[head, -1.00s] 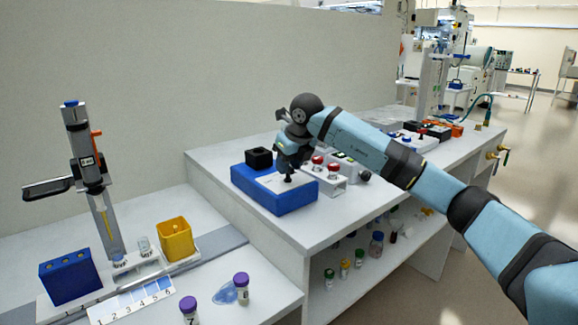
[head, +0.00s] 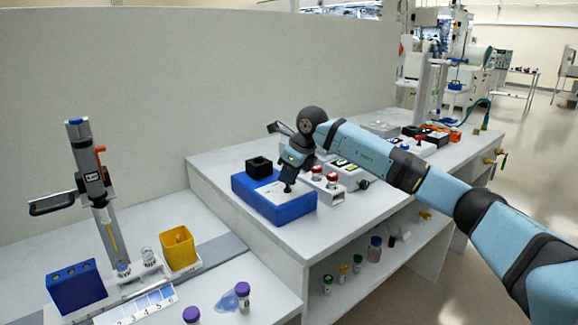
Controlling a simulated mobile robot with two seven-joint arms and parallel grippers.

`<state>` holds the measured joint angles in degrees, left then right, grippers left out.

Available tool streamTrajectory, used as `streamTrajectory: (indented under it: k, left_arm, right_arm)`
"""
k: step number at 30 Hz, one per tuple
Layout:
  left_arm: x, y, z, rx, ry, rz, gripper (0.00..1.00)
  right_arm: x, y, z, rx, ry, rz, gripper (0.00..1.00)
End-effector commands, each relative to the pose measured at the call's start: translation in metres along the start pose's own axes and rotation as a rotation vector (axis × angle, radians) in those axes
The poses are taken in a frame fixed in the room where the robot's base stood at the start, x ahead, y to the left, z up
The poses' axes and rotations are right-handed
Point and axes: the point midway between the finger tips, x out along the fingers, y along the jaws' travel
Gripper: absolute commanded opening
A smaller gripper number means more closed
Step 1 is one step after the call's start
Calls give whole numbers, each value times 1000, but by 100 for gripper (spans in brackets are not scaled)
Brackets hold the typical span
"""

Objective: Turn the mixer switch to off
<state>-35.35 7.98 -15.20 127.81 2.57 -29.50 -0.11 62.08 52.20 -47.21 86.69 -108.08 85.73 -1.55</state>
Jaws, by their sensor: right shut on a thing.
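The mixer (head: 272,209) is a blue box with a white top plate and a black square holder (head: 259,167) at its back left. Its switch is a small black knob (head: 288,187) standing on the white plate. My right gripper (head: 289,180) points down from above and is shut on the switch; the jaws and the arm hide part of it. My left gripper is not in view.
Behind the mixer stands a white box with red buttons (head: 332,178). To the left, a lower bench holds a pipette on a stand (head: 100,195), a yellow bin (head: 179,247), a blue rack (head: 76,287) and purple-capped vials (head: 243,295). Bottles stand on the shelf below.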

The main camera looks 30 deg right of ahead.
Motion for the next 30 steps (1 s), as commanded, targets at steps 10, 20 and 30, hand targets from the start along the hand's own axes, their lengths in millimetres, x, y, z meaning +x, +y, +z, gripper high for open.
streamTrajectory:
  k: [10,20,30]
  left_arm:
    - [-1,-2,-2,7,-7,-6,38]
    - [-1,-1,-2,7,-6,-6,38]
    - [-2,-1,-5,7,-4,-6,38]
  right_arm:
    - [-1,-1,0,-87,-3,34,0]
    - [0,-1,0,-85,-3,34,38]
    - [-14,-1,1,-84,-3,33,38]
